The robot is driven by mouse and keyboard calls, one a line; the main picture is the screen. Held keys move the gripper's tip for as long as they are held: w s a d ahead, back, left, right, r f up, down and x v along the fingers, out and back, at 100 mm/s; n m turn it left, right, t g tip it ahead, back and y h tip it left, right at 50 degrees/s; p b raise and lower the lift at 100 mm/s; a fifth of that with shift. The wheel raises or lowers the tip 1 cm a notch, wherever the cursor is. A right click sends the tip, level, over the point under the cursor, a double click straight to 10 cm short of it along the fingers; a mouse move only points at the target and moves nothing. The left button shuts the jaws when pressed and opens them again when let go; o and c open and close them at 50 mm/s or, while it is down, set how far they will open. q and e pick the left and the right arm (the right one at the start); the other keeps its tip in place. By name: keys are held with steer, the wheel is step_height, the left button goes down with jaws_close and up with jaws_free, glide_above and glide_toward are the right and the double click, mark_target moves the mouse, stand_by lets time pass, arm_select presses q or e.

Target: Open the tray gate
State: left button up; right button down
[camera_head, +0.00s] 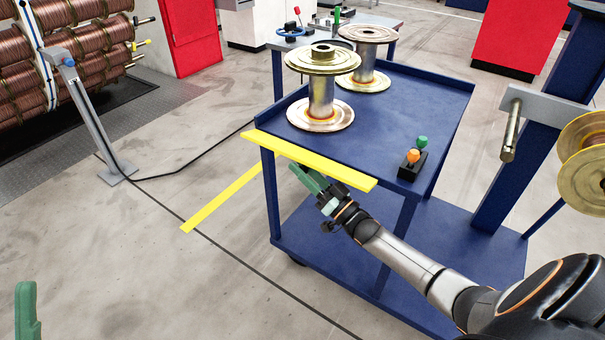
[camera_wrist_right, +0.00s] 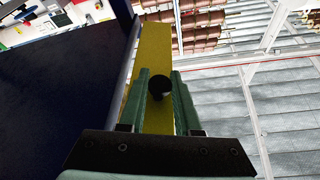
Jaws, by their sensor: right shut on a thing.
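The tray gate (camera_head: 305,160) is a flat yellow bar along the front edge of the blue tray cart (camera_head: 400,115). It lies across the tray's open-looking front side. My right gripper (camera_head: 306,178) is just below the bar, reaching in from the lower right. In the right wrist view the gate (camera_wrist_right: 154,45) runs up between my green fingers, and a dark round knob (camera_wrist_right: 160,84) sits between them. The right gripper (camera_wrist_right: 160,90) is shut on this knob. Only a green finger of my left gripper (camera_head: 27,310) shows at the lower left, away from the cart.
Two metal spools (camera_head: 321,95) (camera_head: 368,60) stand on the tray. A black box with green and orange buttons (camera_head: 413,160) sits at its right front. A grey post (camera_head: 95,120) and coil rack stand left.

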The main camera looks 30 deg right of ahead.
arm_select(q)
steer(key=shift+f+b, duration=0.45)
steer(key=shift+f, duration=0.3)
arm_select(e)
steer(key=shift+d+f+n+y, duration=0.1)
steer(key=shift+f+n+y, duration=0.25)
steer(key=shift+n+y, duration=0.4)
steer(key=shift+n, duration=0.25)
steer(key=c, duration=0.6)
jaws_free()
steer(key=shift+c, duration=0.2)
steer(key=shift+r, duration=0.1)
arm_select(q)
steer(key=shift+r+p, duration=0.8)
steer(key=shift+p, duration=0.1)
arm_select(e)
steer(key=v, duration=1.2)
steer(key=shift+s, duration=0.25)
